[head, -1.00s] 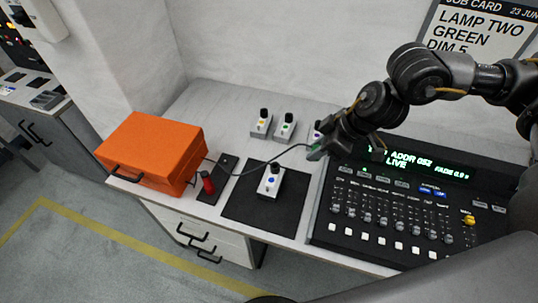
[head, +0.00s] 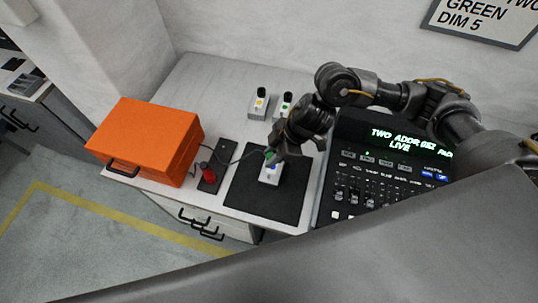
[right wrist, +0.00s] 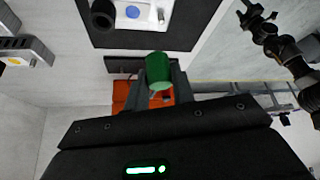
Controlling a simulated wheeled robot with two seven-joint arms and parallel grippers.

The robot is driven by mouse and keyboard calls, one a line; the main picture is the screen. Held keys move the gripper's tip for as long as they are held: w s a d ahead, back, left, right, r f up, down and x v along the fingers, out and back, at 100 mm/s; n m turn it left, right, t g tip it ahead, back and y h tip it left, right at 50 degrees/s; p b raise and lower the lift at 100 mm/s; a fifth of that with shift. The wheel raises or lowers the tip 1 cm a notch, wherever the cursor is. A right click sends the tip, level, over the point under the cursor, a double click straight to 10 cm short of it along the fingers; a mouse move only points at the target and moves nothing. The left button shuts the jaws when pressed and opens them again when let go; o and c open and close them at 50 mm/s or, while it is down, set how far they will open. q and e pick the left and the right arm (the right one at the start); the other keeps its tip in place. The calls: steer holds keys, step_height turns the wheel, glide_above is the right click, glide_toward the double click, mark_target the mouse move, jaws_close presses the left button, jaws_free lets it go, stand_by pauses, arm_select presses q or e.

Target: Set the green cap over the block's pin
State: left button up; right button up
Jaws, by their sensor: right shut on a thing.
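My right gripper (head: 272,156) is shut on the green cap (right wrist: 158,70), which also shows in the head view (head: 270,154). In the head view it is over the near block (head: 270,176), a white block with a blue dot on the black mat. The fingers hide the block's pin there. In the right wrist view the block (right wrist: 150,14) has a dark upright pin (right wrist: 103,14) at its left end, and the cap appears apart from it. A dark arm at the right of that view ends in what looks like my left gripper (right wrist: 258,18); its jaws are unclear.
An orange case (head: 150,142) stands at the left. A thin cable runs from near it towards the cap. A red knob (head: 208,174) is on a dark plate beside the mat (head: 240,195). Two more pinned blocks stand behind, and a lighting console (head: 365,180) stands right.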

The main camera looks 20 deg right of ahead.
steer(key=shift+s+a+f, duration=0.25)
steer(key=shift+s+a, duration=0.15)
steer(key=shift+s, duration=0.05)
steer(key=shift+s+a, duration=0.1)
steer(key=shift+s, duration=0.1)
steer(key=shift+w+f, duration=0.1)
steer(key=shift+f, duration=0.15)
steer(key=shift+f+b, duration=0.15)
steer(key=shift+b, duration=0.15)
step_height(320, 180, down, 3)
steer(key=b, duration=0.3)
steer(key=f+b, duration=0.2)
steer(key=shift+b, duration=0.4)
arm_select(q)
steer(key=f, duration=0.6)
steer(key=shift+s, duration=0.3)
arm_select(e)
steer(key=shift+f, duration=0.3)
